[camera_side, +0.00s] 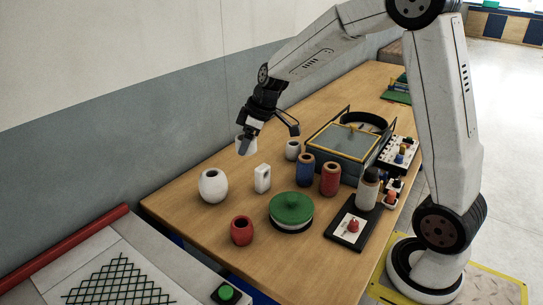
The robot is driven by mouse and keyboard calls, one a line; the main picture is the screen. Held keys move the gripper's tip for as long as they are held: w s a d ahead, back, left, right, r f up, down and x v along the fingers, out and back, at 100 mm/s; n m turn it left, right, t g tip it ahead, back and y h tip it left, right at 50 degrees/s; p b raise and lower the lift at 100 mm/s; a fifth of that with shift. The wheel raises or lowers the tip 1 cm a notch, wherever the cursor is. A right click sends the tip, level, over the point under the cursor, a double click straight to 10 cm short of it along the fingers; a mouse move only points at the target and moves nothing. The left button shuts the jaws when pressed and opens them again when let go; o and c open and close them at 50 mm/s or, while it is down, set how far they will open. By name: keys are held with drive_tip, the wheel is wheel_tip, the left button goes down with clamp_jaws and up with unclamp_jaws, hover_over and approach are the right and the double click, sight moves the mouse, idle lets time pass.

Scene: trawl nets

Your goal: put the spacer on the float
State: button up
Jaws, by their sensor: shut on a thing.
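My gripper (246,146) is at the back left of the table, above and beyond the white items, with its fingers pointing down. It is shut on a small white cylindrical piece (252,148), partly hidden by a finger; this looks like the spacer. A rounded white vessel-shaped thing (213,187) with a dark hole on top stands upright at the left, in front of my gripper and apart from it. A smaller red rounded one (241,231) stands nearer the front. Which of these is the float I cannot tell for sure.
A white block with a slot (262,178), a small white cylinder (293,149), blue (305,170) and red (330,179) cylinders and a green-lidded round thing (291,209) stand mid-table. A grey box (347,141) is behind them. The front left tabletop is clear.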

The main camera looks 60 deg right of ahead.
drive_tip(key=shift+s+a+r, duration=0.1)
drive_tip(key=shift+a+r, duration=0.15)
drive_tip(key=shift+a, duration=0.25)
drive_tip(key=shift+s+a+r, duration=0.1)
drive_tip(key=shift+a+r, duration=0.15)
drive_tip(key=shift+a, duration=0.25)
drive_tip(key=shift+w, duration=0.1)
approach(208, 173)
drive_tip(key=shift+w+a+f, duration=0.4)
drive_tip(key=shift+a+f, duration=0.25)
drive_tip(key=shift+a, duration=0.05)
drive_tip(key=shift+w+f, duration=0.45)
drive_tip(key=shift+f, duration=0.1)
drive_tip(key=shift+f, duration=0.1)
drive_tip(key=shift+w+d+f, duration=0.1)
drive_tip(key=shift+w+f, duration=0.1)
drive_tip(key=shift+w, duration=0.05)
drive_tip(key=shift+f, duration=1.5)
